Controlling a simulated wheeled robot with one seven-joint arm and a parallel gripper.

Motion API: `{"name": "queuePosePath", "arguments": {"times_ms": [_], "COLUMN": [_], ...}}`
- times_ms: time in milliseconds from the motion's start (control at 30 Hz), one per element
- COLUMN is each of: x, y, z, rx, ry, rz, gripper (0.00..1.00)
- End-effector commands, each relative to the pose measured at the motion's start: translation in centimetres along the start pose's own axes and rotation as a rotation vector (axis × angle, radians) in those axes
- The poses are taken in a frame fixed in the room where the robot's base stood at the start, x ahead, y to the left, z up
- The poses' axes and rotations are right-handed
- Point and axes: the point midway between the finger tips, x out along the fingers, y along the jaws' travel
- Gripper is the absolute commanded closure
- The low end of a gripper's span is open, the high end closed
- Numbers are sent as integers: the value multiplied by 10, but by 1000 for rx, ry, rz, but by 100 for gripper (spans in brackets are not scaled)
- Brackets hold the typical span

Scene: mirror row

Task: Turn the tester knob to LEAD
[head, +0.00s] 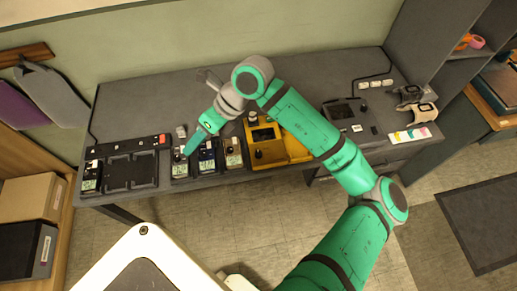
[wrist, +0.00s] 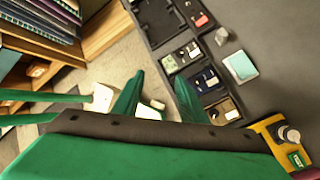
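The yellow tester (head: 291,148) stands on the bench right of a row of small dark trays. It has a dark window and a dark round knob-like part (head: 258,154) near its front left; I cannot read its setting or any LEAD mark. The wrist view shows only a corner of the tester (wrist: 265,127), with a grey round post (wrist: 289,134) and a small green label; my gripper body hides the rest. My gripper (wrist: 160,92) is open, its two green fingers apart with nothing held. In the head view my gripper (head: 187,150) is left of the tester, over the small trays.
Small trays (wrist: 207,80) with labelled items line the bench front beside a large dark tray (head: 131,171). A grey block (wrist: 222,37) and a pale card (wrist: 242,66) lie behind them. A dark device (head: 345,111) stands on the right. The bench behind the trays is mostly clear.

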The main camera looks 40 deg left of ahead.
Motion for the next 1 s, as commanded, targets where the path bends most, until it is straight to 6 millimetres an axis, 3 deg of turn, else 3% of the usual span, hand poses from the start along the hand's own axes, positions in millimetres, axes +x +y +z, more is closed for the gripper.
{"name": "queuePosePath", "arguments": {"times_ms": [33, 200, 333, 500, 667, 1000], "x": [-7, -37, -62, -80, -74, -28], "y": [-19, -71, -97, -112, -118, -141], "z": [-15, -62, -86, -102, -109, -136], "rx": [5, 32, 51, 67, 71, 71], "ry": [77, 295, 409, 482, 492, 489], "rz": [-72, -274, -383, -450, -459, -455], "gripper": [62, 62, 62, 62, 62, 62]}}
